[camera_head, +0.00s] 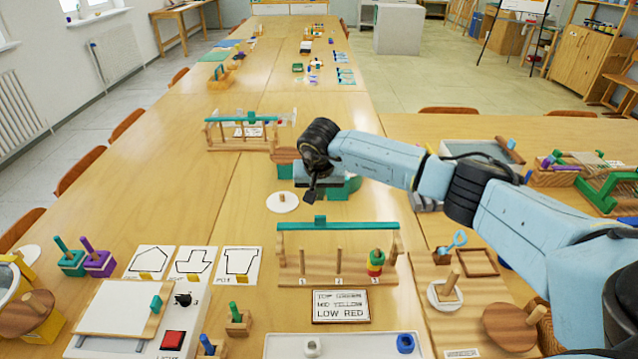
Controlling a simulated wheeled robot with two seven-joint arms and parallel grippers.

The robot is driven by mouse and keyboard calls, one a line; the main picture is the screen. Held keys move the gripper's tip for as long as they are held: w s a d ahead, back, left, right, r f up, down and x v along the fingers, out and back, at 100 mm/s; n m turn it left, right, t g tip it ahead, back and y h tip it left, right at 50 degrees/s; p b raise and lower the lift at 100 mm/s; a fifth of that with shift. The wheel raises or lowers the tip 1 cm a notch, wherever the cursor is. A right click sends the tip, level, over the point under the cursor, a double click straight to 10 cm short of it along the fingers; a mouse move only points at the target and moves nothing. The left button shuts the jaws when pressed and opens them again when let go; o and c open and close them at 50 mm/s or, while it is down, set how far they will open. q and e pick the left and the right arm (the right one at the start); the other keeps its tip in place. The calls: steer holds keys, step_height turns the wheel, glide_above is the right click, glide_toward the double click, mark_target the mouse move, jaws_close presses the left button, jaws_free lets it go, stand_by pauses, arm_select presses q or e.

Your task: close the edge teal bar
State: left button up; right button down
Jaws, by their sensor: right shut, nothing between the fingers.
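A long teal bar (358,226) with a small raised knob runs across the top of the near wooden peg rack (322,268). The rack has pegs numbered 1, 2 and 3, and green, yellow and red rings (375,262) sit on peg 3. A second teal bar (225,119) tops a similar rack farther back. My right gripper (311,197) is shut and empty, pointing down just behind the near bar, with a gap between them in the picture. It partly hides teal items behind it. My left gripper is not in view.
A white disc (282,202) with a small peg lies left of my right gripper. A "LOW RED" card (340,306) lies before the near rack. A white box with a red button (173,340) and picture cards stand left. My right arm covers the right side.

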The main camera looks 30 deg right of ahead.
arm_select(q)
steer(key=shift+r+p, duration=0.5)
steer(key=shift+p, duration=0.05)
arm_select(e)
steer(key=shift+s+a+f, duration=0.45)
steer(key=shift+s, duration=0.3)
steer(key=shift+s+a+f, duration=0.4)
steer(key=shift+s+a, duration=0.05)
steer(key=shift+s, duration=0.25)
